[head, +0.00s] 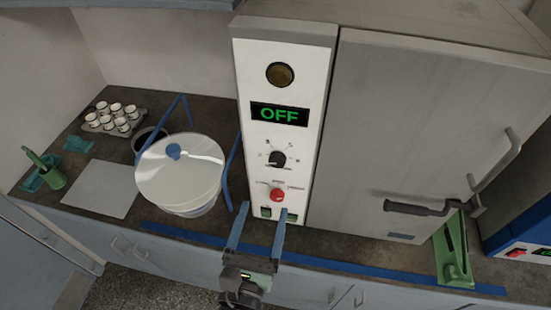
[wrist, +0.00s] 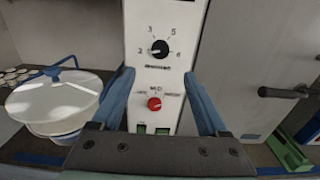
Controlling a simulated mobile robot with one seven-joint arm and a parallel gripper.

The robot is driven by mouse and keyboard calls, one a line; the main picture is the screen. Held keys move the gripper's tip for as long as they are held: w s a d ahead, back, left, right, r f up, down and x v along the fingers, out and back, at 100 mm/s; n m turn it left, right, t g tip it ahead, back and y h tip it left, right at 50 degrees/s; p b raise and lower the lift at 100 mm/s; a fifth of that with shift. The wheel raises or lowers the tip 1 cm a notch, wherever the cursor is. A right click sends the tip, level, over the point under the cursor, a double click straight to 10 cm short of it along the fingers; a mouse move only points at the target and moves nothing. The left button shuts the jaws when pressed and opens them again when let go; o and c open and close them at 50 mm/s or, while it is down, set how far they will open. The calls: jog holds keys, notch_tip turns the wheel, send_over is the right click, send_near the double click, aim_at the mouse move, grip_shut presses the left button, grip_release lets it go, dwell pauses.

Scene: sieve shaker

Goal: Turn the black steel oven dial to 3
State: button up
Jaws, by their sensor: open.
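The black oven dial (head: 277,159) is on the white control panel (head: 258,190) of the grey oven. In the wrist view the dial (wrist: 160,49) has a ring of numbers, with 2, 3, 5 and 6 readable. A small pale mark shows on its left side, towards the 2, but the exact setting is hard to tell. The display (head: 279,114) above reads OFF in green. My gripper (head: 264,207) is open and empty, in front of the panel and below the dial. In the wrist view its blue fingers (wrist: 160,74) stand apart on either side of the panel.
A red knob (head: 277,195) sits just below the dial. The oven door (head: 400,130) with its handle (head: 415,209) is to the right. A white lidded bucket (head: 180,170) stands left of the panel. A green object (head: 453,255) is at the right front.

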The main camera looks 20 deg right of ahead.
aim_at(277, 163)
jog(key=p+x, duration=0.2)
jog(key=x, duration=1)
jog(key=shift+w+d, duration=0.1)
jog(key=shift+d, duration=0.05)
grip_shut()
